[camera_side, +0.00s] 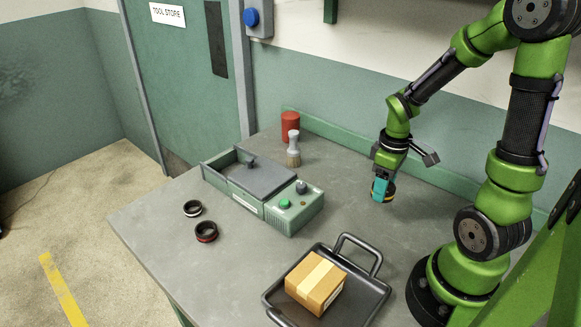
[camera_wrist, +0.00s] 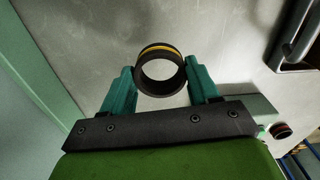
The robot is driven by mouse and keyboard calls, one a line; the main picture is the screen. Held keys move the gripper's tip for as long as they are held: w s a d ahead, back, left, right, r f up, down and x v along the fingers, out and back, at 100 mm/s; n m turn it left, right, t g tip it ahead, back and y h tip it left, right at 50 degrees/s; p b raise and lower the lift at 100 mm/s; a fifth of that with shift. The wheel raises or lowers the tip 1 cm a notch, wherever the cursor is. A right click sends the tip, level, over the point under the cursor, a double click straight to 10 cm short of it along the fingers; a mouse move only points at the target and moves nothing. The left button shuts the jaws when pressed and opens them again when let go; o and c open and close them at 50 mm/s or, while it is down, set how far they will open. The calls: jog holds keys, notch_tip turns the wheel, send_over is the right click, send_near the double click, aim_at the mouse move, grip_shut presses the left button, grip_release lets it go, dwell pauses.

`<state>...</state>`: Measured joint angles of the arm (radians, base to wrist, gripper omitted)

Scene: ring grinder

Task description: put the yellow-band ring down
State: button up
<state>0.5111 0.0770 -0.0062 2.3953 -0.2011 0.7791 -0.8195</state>
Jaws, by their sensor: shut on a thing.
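The yellow-band ring (camera_wrist: 159,53) is dark with a yellow stripe near its edge. In the wrist view it sits between the two teal fingers of my gripper (camera_wrist: 161,84), which is shut on it. In the side view my gripper (camera_side: 382,190) is over the back right part of the bench, and the ring (camera_side: 390,191) shows partly behind the teal fingers. It looks close to the bench top, but I cannot tell whether it touches.
A green grinder machine (camera_side: 290,211) stands mid-bench. A white-band ring (camera_side: 193,208) and a red-band ring (camera_side: 206,232) lie left of it. A tray (camera_side: 372,292) with a cardboard box (camera_side: 316,283) is in front. A brush (camera_side: 293,150) and red can (camera_side: 290,126) stand behind. Bench around my gripper is clear.

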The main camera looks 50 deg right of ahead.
send_over(349, 176)
notch_tip(349, 176, down, 2)
jog(key=shift+s, duration=0.1)
jog(key=shift+f, duration=1.75)
jog(key=shift+f, duration=0.15)
jog(key=o, duration=1.2)
jog(key=shift+c, duration=0.2)
